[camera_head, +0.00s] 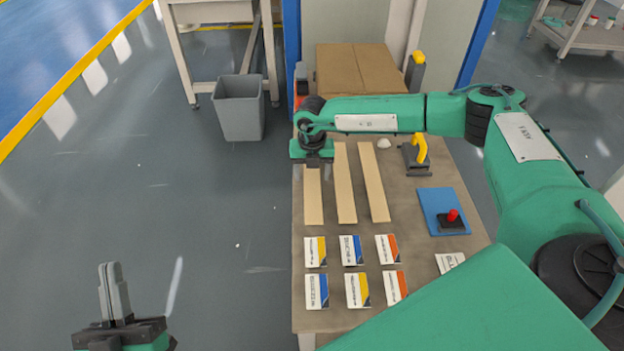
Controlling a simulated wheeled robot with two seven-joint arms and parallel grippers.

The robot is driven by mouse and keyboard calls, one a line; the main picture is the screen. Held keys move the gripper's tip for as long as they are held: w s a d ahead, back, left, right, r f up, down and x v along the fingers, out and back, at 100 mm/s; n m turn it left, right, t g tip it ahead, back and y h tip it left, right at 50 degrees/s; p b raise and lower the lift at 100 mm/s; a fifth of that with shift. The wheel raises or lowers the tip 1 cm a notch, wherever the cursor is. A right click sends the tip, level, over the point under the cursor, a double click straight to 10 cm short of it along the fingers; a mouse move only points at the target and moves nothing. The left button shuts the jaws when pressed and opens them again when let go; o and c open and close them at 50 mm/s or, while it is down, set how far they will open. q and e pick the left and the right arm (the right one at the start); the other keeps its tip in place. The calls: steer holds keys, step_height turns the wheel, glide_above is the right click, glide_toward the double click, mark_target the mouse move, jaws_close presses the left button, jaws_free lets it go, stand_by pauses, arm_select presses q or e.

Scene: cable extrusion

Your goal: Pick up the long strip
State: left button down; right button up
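Three long pale wooden strips lie side by side on the table: a left strip (313,200), a middle strip (344,185) and a right strip (374,185). My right gripper (314,162) is over the far end of the left strip and hides that end. Its fingers point down, and I cannot tell whether they are open or touch the strip. My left gripper (114,290) is at the lower left, away from the table over the floor. Its fingers are together with nothing visible between them.
A blue plate with a red-knobbed device (452,217) and a yellow-handled clamp (419,150) are at the right. A cardboard box (355,68) is behind. A grey bin (240,108) stands left.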

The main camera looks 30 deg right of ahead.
steer(key=c, duration=0.6)
steer(key=shift+c, duration=0.2)
steer(key=shift+r, duration=0.15)
